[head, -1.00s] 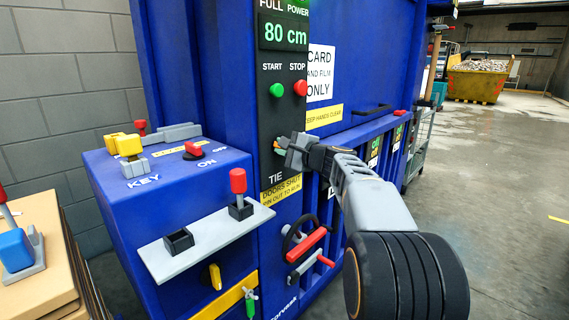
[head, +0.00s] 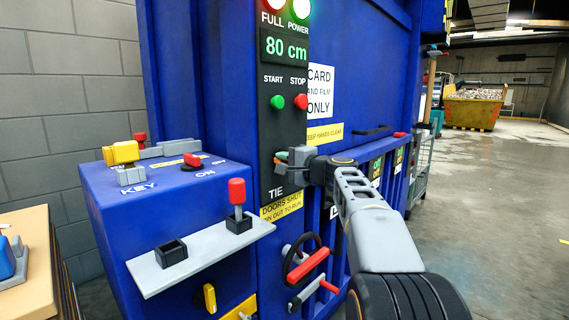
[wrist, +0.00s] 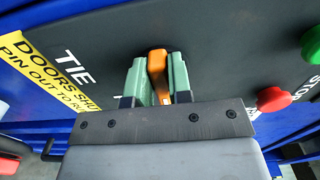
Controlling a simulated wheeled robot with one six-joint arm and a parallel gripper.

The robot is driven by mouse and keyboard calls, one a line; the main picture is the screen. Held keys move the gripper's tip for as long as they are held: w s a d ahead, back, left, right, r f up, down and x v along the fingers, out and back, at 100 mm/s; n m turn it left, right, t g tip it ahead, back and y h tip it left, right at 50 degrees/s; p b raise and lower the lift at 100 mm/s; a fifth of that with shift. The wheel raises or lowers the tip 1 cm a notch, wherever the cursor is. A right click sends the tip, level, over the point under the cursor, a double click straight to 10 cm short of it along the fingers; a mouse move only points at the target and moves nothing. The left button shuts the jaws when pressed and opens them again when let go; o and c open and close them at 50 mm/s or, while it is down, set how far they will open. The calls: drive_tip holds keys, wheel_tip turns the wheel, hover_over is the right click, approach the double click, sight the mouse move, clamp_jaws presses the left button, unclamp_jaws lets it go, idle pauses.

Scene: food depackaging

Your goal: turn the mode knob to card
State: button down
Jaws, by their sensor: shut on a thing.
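The mode knob (wrist: 157,64) is an orange lever-like handle on the dark control panel (wrist: 220,55). My gripper (wrist: 160,82) is shut on it, with one green finger pad on each side of the handle in the wrist view. In the head view my gripper (head: 284,156) reaches the panel from the right and hides most of the knob. The word TIE (wrist: 77,67) is printed near the knob. No CARD label shows on the panel around the knob, so I cannot tell which setting it points at.
Above the knob are a green start button (head: 277,102) and a red stop button (head: 301,102). A display (head: 285,47) reads 80 cm. Below are a red-handled wheel (head: 307,264) and a grey shelf (head: 205,254) with a red-topped lever (head: 237,192). Open floor lies right.

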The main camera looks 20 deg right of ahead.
drive_tip(key=c, duration=1)
unclamp_jaws()
drive_tip(key=shift+c, duration=0.2)
drive_tip(key=v, duration=1.4)
drive_tip(key=shift+p, duration=0.3)
drive_tip(key=shift+w, duration=0.1)
drive_tip(key=s+a+n+g+h+p, duration=0.1)
drive_tip(key=s+a+n+g+p, duration=0.35)
drive_tip(key=a+p, duration=0.45)
drive_tip(key=s+a+n+g+h+p, duration=0.3)
drive_tip(key=a+g+p, duration=0.35)
drive_tip(key=p, duration=0.55)
drive_tip(key=s+n+g+h+p, duration=0.1)
drive_tip(key=s+n+h+p, duration=0.2)
drive_tip(key=s+p, duration=0.6)
drive_tip(key=a+n, duration=0.1)
drive_tip(key=n, duration=0.1)
drive_tip(key=shift+s+f+n+g, duration=0.25)
drive_tip(key=shift+s+n+g, duration=0.05)
drive_tip(key=shift+n+g, duration=0.1)
